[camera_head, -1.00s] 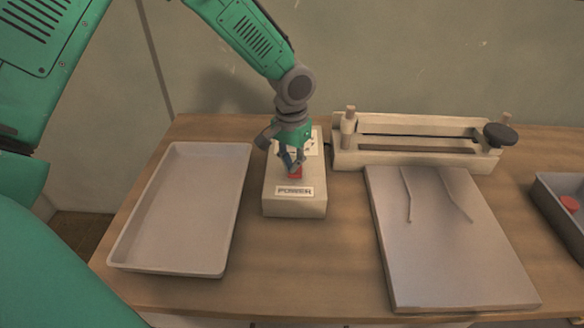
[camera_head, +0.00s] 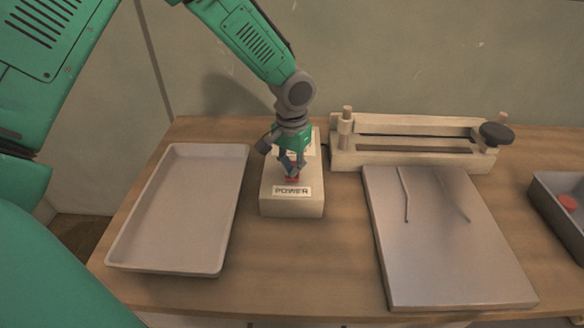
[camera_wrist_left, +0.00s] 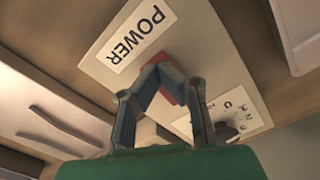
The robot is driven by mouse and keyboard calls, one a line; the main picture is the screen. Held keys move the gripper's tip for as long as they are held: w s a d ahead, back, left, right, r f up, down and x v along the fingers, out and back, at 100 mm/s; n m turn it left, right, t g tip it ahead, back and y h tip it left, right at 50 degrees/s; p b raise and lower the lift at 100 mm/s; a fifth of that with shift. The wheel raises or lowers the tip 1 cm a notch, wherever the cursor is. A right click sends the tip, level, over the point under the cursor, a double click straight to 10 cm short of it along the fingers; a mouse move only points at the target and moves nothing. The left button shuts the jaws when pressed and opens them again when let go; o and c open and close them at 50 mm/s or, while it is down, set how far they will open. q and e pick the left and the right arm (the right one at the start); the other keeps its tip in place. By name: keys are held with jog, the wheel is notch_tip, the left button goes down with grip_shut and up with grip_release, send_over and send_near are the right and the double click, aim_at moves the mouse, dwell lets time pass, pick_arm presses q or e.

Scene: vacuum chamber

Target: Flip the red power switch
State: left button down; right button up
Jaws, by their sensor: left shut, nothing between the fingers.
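The red power switch (camera_head: 292,180) sits on a beige box (camera_head: 292,207) with a "POWER" label, near the middle of the table. My left gripper (camera_head: 291,174) is shut and empty, pointing down with its fingertips at the switch. In the left wrist view the closed fingertips (camera_wrist_left: 155,70) lie over the red switch (camera_wrist_left: 164,88) and hide part of it; whether they touch it I cannot tell. The switch's exact tilt is hidden. A dial (camera_wrist_left: 226,130) on a white plate shows behind the gripper. My right gripper is not in view.
A shallow empty tray (camera_head: 180,210) stands left of the box. A bar sealer-like device (camera_head: 410,158) with a black knob (camera_head: 496,134) stands behind a grey plate (camera_head: 445,255) on the right. A grey bin (camera_head: 562,215) holding a red item (camera_head: 568,202) is at the right edge.

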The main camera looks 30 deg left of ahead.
pick_arm(q)
jog(key=shift+w+d+r+p, duration=0.1)
jog(key=shift+d+r+p, duration=0.15)
jog(key=shift+r+p, duration=0.5)
jog(key=shift+r, duration=0.5)
jog(key=shift+r+p, duration=0.65)
jog(key=shift+p, duration=0.2)
jog(key=shift+a+r+p, duration=0.3)
jog(key=shift+r+p, duration=0.6)
jog(key=shift+p, duration=0.05)
jog(key=shift+d+r+p, duration=0.15)
jog(key=shift+r+p, duration=0.5)
jog(key=shift+r, duration=0.1)
jog(key=shift+d, duration=0.1)
jog(key=shift+f, duration=0.1)
